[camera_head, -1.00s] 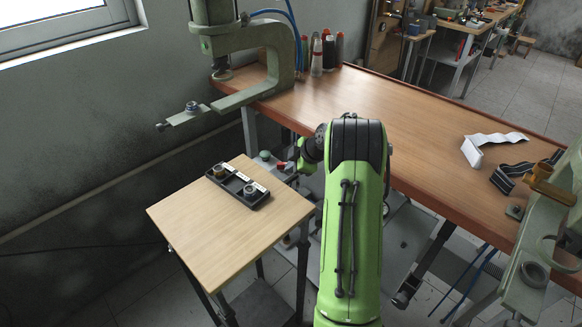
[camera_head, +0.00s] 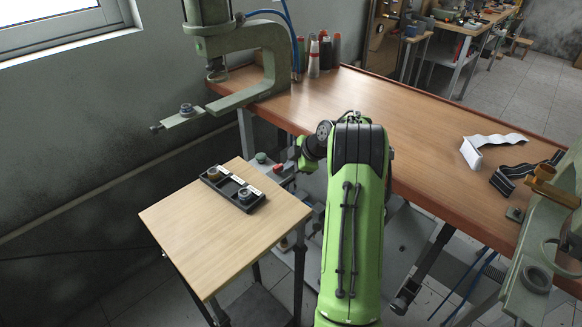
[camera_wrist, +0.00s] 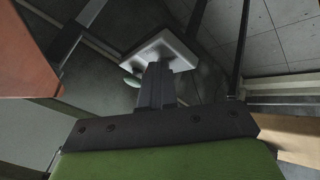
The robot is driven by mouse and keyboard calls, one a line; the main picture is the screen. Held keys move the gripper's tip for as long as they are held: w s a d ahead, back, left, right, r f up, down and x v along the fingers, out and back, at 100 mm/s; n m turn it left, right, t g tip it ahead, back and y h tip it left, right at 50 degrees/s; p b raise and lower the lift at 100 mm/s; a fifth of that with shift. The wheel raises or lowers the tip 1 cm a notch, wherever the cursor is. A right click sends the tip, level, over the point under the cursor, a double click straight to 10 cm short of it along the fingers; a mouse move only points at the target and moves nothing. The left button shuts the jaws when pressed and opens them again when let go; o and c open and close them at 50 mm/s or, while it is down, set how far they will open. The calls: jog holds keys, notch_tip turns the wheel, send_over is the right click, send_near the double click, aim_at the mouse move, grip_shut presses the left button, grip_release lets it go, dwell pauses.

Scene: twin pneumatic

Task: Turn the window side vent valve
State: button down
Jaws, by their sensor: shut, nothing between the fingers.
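In the head view my arm's wrist is at the near edge of the bench, and the gripper is mostly hidden. A green knob (camera_head: 261,157) and a red part (camera_head: 279,168) show just left of it, below the bench. I cannot tell for certain which part is the window side vent valve.
A green press (camera_head: 275,60) stands on the wooden bench (camera_head: 400,115) near the window (camera_head: 60,22). A small wooden table (camera_head: 215,240) at front left bears a black tray (camera_head: 222,192) holding small round parts. Another machine (camera_head: 540,240) is at the right edge.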

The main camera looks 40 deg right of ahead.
dwell(0.4)
jog(key=p+v, duration=0.4)
jog(key=v, duration=1.1)
jog(key=shift+s+r, duration=0.25)
jog(key=shift+r, duration=0.05)
jog(key=shift+d, duration=0.1)
jog(key=s+a+r+m+g+h+p, duration=0.1)
jog(key=s+a+r+m+p, duration=0.15)
jog(key=a+r, duration=0.6)
jog(key=s+a+r+m+p, duration=0.1)
jog(key=a+r+m+p, duration=0.3)
jog(key=a, duration=0.8)
jog(key=s+a+r+m+p, duration=0.1)
jog(key=s+a+m, duration=0.2)
jog(key=s, duration=0.6)
jog(key=s+a+r+m+h+p, duration=0.1)
jog(key=s+a+m, duration=0.2)
jog(key=s+a, duration=0.3)
jog(key=s, duration=0.3)
jog(key=shift+s+a, duration=0.25)
jog(key=shift+a, duration=0.1)
